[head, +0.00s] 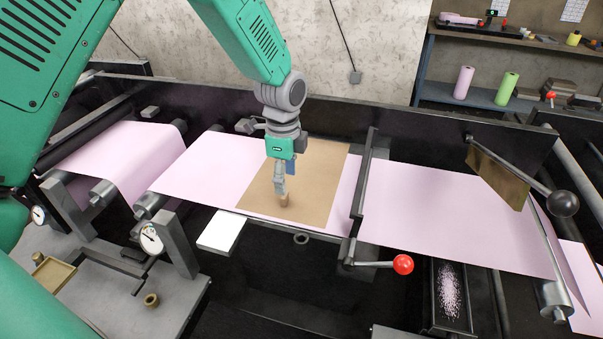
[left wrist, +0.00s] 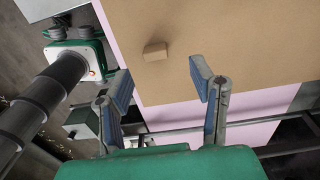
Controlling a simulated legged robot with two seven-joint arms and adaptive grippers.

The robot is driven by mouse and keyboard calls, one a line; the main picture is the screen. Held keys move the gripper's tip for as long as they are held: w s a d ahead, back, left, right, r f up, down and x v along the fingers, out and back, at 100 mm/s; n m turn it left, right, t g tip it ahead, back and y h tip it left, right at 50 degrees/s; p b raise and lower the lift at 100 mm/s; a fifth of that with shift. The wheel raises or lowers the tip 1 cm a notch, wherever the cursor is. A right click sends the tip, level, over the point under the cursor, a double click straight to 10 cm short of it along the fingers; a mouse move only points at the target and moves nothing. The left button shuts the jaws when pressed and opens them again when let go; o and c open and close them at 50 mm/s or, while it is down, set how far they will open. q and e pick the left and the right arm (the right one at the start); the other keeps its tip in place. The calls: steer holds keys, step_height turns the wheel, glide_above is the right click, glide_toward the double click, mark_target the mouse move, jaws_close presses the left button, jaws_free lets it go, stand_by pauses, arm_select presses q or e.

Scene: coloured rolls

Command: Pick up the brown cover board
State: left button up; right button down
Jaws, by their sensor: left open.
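The brown cover board (head: 322,175) lies flat on the pink sheet (head: 205,165) in the middle of the machine. A small tan block (head: 284,201) stands up from the board near its front edge. In the left wrist view the board (left wrist: 240,45) fills the upper right, and the block (left wrist: 155,51) sits just beyond my fingertips. My left gripper (head: 282,188) points down over the board at the block. In the left wrist view its two fingers (left wrist: 160,80) are spread, with nothing between them. Whether the fingertips touch the board cannot be told.
A dark crossbar (head: 364,185) stands right of the board, with a red-knobbed lever (head: 403,264) in front. A white plate (head: 222,231) sticks out at the front left. A gauge (head: 151,239) stands further left. A shelf with rolls (head: 463,83) is behind.

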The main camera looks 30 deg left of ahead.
mark_target(287, 195)
arm_select(q)
steer(key=shift+s+a+f, duration=0.15)
steer(key=shift+a+f, duration=0.35)
steer(key=shift+f, duration=0.1)
steer(key=f, duration=0.2)
steer(key=d+f, duration=0.1)
steer(key=f, duration=0.1)
steer(key=shift+s+d+p, duration=0.1)
steer(key=shift+d+p, duration=0.1)
steer(key=shift+p, duration=0.1)
steer(key=shift+d, duration=0.2)
steer(key=shift+a, duration=0.15)
steer(key=shift+s+a+f, duration=0.1)
steer(key=shift+a, duration=0.35)
jaws_close()
steer(key=shift+a, duration=0.1)
